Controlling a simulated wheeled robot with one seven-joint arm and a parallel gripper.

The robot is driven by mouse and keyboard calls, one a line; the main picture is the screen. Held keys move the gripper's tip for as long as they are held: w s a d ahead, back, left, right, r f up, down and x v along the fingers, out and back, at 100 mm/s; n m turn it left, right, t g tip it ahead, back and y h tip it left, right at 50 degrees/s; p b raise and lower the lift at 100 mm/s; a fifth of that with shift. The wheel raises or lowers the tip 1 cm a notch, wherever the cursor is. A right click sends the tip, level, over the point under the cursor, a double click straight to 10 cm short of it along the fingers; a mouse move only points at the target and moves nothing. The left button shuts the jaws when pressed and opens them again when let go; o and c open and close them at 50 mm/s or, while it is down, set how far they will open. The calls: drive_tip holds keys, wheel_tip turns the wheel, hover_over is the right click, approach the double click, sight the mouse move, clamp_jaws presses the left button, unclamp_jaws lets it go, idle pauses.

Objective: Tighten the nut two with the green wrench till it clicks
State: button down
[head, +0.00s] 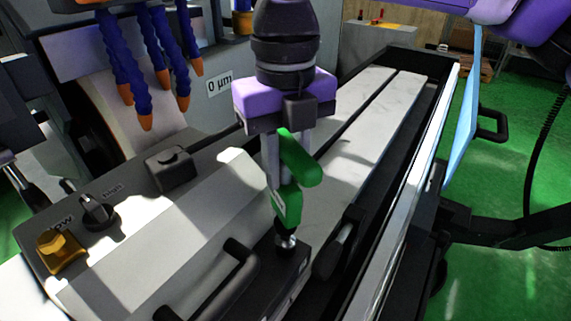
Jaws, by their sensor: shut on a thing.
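My gripper (288,160) points down in the middle of the head view, with a purple body and pale fingers. It is shut on the green wrench (289,203). The wrench's upper part sticks out to the right of the fingers, and its lower part reaches down to a small metal nut (285,241) on a dark block (280,265). The wrench's lower end is at the nut; I cannot tell whether it is seated around it. No label shows whether this is nut two. The fingers hide part of the wrench.
A black handle (225,285) stands left of the nut, and a dark lever (338,248) right of it. Blue coolant hoses (160,50) hang at upper left. A knob (98,210) and a yellow switch (60,250) sit on the left panel. A pale machine table (375,125) stretches behind.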

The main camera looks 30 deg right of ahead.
drive_tip(key=shift+f+b, duration=0.2)
drive_tip(key=shift+b, duration=0.3)
idle(0.4)
drive_tip(key=shift+f+m+b, duration=0.1)
drive_tip(key=shift+m+b, duration=0.3)
drive_tip(key=shift+m, duration=0.1)
